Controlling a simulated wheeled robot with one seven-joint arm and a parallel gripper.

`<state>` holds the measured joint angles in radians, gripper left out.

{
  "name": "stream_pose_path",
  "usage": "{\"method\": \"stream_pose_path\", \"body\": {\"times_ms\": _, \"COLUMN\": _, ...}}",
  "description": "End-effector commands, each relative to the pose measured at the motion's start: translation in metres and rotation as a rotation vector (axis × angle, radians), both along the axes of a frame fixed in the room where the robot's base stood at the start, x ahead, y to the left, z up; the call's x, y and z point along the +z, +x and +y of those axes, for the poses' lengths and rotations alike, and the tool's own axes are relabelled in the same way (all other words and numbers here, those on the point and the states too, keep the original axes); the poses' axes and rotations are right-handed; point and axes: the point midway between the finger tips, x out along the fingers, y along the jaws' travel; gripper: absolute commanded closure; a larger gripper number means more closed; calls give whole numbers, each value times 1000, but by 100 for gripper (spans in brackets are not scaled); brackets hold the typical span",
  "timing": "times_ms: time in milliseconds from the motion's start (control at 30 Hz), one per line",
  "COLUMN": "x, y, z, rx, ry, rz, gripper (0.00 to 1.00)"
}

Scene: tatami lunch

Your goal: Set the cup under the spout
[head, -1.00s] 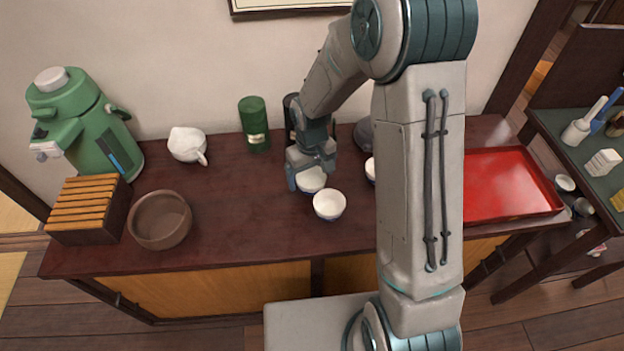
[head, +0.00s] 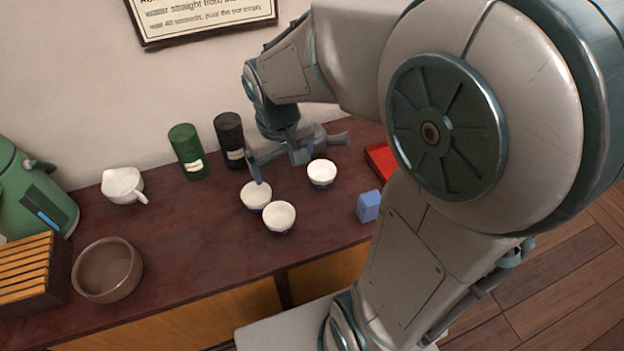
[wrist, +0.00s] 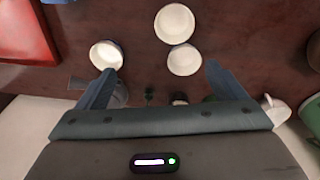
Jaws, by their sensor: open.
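Three white cups stand upright on the dark cabinet top: a back-left cup (head: 256,196), a front cup (head: 280,217) and a right cup (head: 322,173). My gripper (head: 280,168) is open and empty above the back of the group. In the wrist view the back-left cup (wrist: 185,60) lies between the fingers, nearer one side, and the front cup (wrist: 174,23) lies farther out. The right cup (wrist: 106,55) is by the other fingertip. Finger height above the cups is hard to tell. The green dispenser (head: 32,190) is cut off at the left; its spout is out of view.
A green canister (head: 188,152) and a black canister (head: 229,140) stand by the wall. A white pitcher (head: 122,186), a brown bowl (head: 107,270) and a slatted wooden box (head: 28,272) are at left. A blue block (head: 369,206) and red tray (head: 380,158) are at right.

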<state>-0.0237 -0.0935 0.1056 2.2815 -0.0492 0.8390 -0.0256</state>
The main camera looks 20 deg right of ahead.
Motion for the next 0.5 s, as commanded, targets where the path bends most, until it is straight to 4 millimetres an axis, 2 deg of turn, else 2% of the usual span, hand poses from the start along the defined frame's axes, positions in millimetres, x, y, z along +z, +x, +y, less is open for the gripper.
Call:
{"method": "stream_pose_path", "body": {"times_ms": 100, "x": 18, "y": -34, "z": -14, "rx": -69, "ry": 14, "rz": -46, "gripper": 10}}
{"method": "stream_pose_path", "body": {"times_ms": 300, "x": 29, "y": -77, "z": -28, "rx": -158, "ry": 48, "rz": -95, "gripper": 10}}
{"method": "stream_pose_path", "body": {"times_ms": 400, "x": 31, "y": -89, "z": -32, "rx": -182, "ry": 60, "rz": -108, "gripper": 10}}
{"method": "stream_pose_path", "body": {"times_ms": 500, "x": 30, "y": -94, "z": -35, "rx": -193, "ry": 63, "rz": -117, "gripper": 6}}
